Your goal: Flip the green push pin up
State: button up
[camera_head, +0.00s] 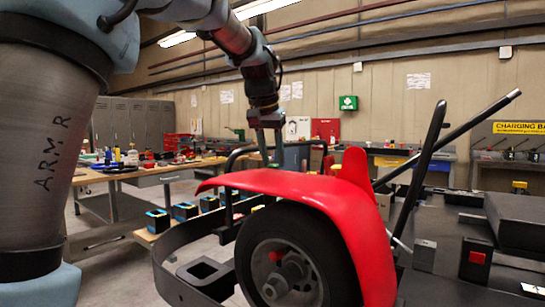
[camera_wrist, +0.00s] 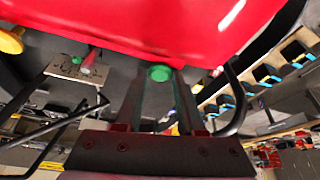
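The green push pin (camera_wrist: 159,73) shows as a small round green head at the edge of the red kart fender (camera_wrist: 150,30) in the wrist view. My gripper (camera_wrist: 160,85) points at it, with the pin head between the two fingertips. The fingers are apart with a dark gap between them. Contact with the pin cannot be made out.
The kart wheel (camera_head: 290,262) sits under the fender, with a black bumper bar (camera_head: 172,285) around the front. Black tubes (camera_head: 430,150) rise at the right. A workbench (camera_head: 150,172) with tools stands at the back left, and blue-black boxes (camera_head: 185,211) stand behind the kart.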

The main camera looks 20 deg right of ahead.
grip_shut()
dwell(0.9)
